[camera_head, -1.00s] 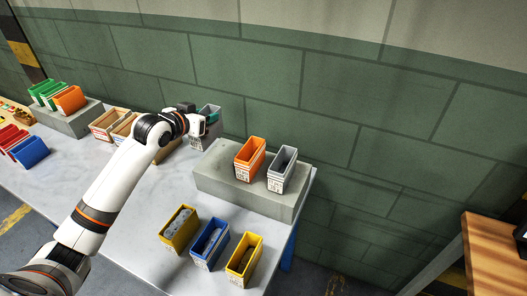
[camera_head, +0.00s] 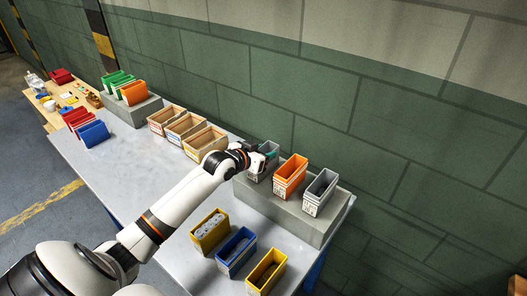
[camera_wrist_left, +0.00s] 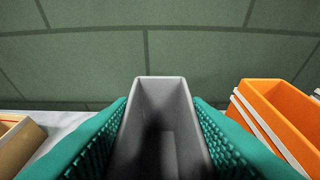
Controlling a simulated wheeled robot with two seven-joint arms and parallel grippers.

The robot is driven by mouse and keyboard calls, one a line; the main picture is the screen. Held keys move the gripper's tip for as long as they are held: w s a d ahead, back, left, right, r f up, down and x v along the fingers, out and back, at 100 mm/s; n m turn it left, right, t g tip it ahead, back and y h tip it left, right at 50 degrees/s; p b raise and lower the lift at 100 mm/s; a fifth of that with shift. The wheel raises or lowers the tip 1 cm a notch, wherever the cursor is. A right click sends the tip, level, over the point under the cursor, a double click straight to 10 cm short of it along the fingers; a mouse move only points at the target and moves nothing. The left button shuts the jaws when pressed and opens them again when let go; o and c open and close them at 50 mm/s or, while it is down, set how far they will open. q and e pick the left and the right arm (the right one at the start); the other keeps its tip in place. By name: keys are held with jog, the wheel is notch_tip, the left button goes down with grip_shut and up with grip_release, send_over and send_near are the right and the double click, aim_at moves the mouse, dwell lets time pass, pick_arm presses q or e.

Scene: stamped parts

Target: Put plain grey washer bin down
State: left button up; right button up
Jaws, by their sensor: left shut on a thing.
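My left gripper (camera_head: 266,158) is shut on a plain grey bin (camera_head: 255,174), at the left end of the grey raised block (camera_head: 276,208). In the left wrist view the grey bin (camera_wrist_left: 160,112) sits upright between the two green ribbed finger pads, and its inside looks empty. The bin is partly hidden by the gripper in the head view. I cannot tell whether its base touches the block. An orange bin (camera_head: 290,177) stands just right of it, with a small gap. My right gripper is not in view.
Another grey bin (camera_head: 320,191) stands right of the orange one. Yellow (camera_head: 209,232) and blue (camera_head: 236,251) bins with parts, and a second yellow bin (camera_head: 265,271), stand in front. Several wooden bins (camera_head: 186,126) are left. The wall (camera_head: 300,90) is close behind.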

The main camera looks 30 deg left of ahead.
pick_arm(q)
jog(key=shift+f, duration=0.1)
jog(key=o, duration=1)
jog(key=shift+c, duration=0.2)
jog(key=shift+s, duration=0.2)
jog(key=b+v, duration=0.1)
jog(key=v, duration=1)
jog(key=shift+s+r, duration=0.3)
jog(key=shift+f, duration=0.1)
